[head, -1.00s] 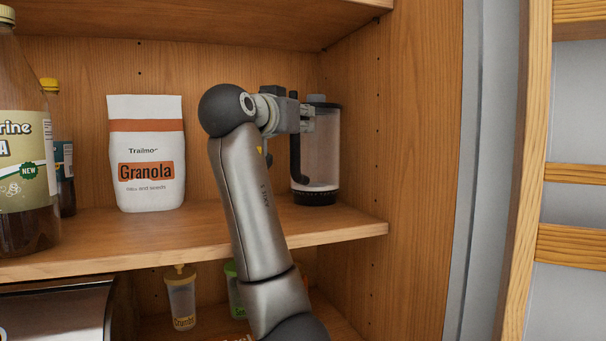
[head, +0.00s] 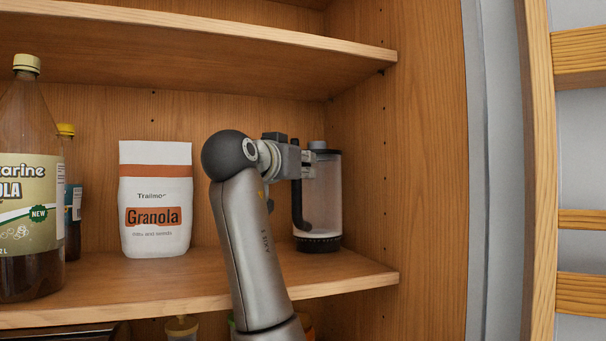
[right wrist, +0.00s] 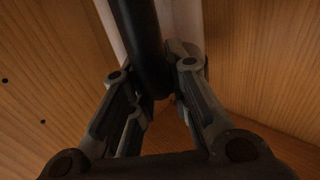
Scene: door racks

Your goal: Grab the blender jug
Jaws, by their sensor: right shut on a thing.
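The blender jug (head: 322,200) stands upright on the shelf in the right back corner of the cabinet, clear-walled with a dark base and a black handle on its left side. My right gripper (head: 306,164) is at the upper part of the jug. In the right wrist view the two fingers of the gripper (right wrist: 158,88) are on either side of the black handle (right wrist: 147,45), shut on it. The jug's pale body (right wrist: 183,20) shows behind the handle. My left gripper is not in view.
A granola bag (head: 156,200) stands on the same shelf to the left. A large bottle (head: 30,190) and a smaller yellow-capped bottle (head: 72,200) stand further left. The cabinet's right wall (head: 365,170) is close beside the jug. Another shelf (head: 200,45) is above.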

